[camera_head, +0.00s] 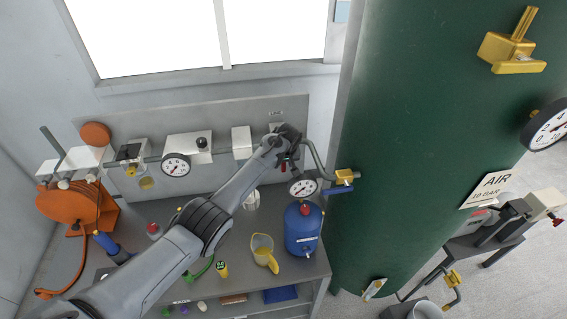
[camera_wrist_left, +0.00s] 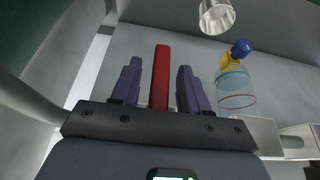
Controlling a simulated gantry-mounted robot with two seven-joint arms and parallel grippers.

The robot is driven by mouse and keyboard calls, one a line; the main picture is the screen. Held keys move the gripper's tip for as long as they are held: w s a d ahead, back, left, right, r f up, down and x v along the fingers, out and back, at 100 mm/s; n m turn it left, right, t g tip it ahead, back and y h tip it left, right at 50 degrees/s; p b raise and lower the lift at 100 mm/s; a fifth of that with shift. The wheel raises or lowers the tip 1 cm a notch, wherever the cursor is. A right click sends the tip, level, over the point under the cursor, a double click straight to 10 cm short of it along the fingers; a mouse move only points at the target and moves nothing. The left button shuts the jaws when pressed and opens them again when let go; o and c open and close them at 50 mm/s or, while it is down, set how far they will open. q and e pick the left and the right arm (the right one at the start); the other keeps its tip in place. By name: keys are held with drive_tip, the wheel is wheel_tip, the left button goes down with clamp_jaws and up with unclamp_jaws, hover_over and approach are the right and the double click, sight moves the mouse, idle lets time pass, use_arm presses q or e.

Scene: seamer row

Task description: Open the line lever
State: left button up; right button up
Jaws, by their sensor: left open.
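A red lever (camera_wrist_left: 161,78) stands between the two purple fingers of my left gripper (camera_wrist_left: 157,88) in the left wrist view. The fingers are open, one on each side, with a visible gap to the lever. In the head view my left arm reaches to the wall panel, and my left gripper (camera_head: 287,158) is at the pipe work. A bit of the red lever (camera_head: 284,166) shows there; the gripper and wrist hide most of its mount. My right gripper is not in view.
A pressure gauge (camera_head: 303,187) and a brass valve with a blue handle (camera_head: 341,189) are close right of the gripper. The green air tank (camera_head: 420,150) stands farther right.

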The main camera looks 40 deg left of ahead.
use_arm(q)
clamp_jaws()
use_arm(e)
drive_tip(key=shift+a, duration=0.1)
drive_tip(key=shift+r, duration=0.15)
